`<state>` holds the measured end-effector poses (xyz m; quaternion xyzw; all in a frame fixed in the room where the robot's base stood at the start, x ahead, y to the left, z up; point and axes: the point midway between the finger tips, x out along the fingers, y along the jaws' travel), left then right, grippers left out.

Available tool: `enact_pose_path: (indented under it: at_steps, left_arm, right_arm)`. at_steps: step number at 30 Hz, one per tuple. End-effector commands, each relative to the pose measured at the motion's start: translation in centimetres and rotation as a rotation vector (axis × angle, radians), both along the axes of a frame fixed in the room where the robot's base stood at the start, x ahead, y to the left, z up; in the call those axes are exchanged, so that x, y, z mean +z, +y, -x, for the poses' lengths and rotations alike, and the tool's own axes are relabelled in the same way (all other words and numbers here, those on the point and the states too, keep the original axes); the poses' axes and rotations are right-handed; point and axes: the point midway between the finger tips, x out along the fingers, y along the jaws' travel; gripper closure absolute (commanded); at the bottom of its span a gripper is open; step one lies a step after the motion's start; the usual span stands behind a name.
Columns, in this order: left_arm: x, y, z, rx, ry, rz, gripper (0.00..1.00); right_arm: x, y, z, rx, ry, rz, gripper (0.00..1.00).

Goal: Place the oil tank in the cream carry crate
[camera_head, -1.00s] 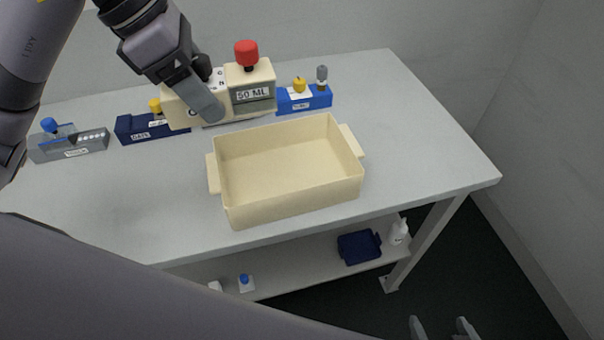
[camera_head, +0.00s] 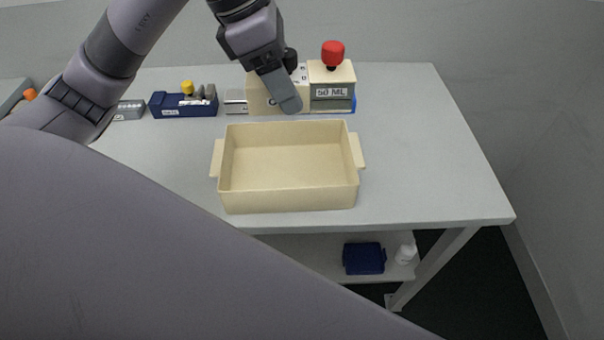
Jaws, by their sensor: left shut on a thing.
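The tank is upright and shows just beyond the far wall of the cream carry crate (camera_head: 288,198). How high it is above the table is hard to tell. The crate is open, empty and upright on the table, with a handle at each side. My right gripper is not in view.
On the grey table (camera_head: 430,150), a navy block with a yellow knob (camera_head: 183,103) and grey blocks stand along the back left. A blue block is mostly hidden behind the tank. The right side of the table is clear. A navy bin (camera_head: 364,258) and white bottle (camera_head: 405,254) are on the lower shelf.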

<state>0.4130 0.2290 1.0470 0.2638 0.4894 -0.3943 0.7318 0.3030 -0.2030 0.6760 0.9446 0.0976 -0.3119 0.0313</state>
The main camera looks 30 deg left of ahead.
Motion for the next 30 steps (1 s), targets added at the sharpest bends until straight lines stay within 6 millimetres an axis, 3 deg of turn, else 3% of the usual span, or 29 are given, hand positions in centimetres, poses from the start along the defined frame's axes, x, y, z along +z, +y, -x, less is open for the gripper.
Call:
enact_pose_path:
  at_steps: [6,10,30]
  left_arm:
    - [-0.1,0.0,-0.1,0.003,0.0,0.001,0.75]
    - [-1.3,0.0,-0.1,0.004,0.003,0.001,0.75]
    - [-14.5,0.0,0.0,0.004,0.004,0.0,0.75]
  right_arm:
    - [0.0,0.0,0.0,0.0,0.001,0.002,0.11]
    - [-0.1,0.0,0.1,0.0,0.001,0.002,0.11]
    - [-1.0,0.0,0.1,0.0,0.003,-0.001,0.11]
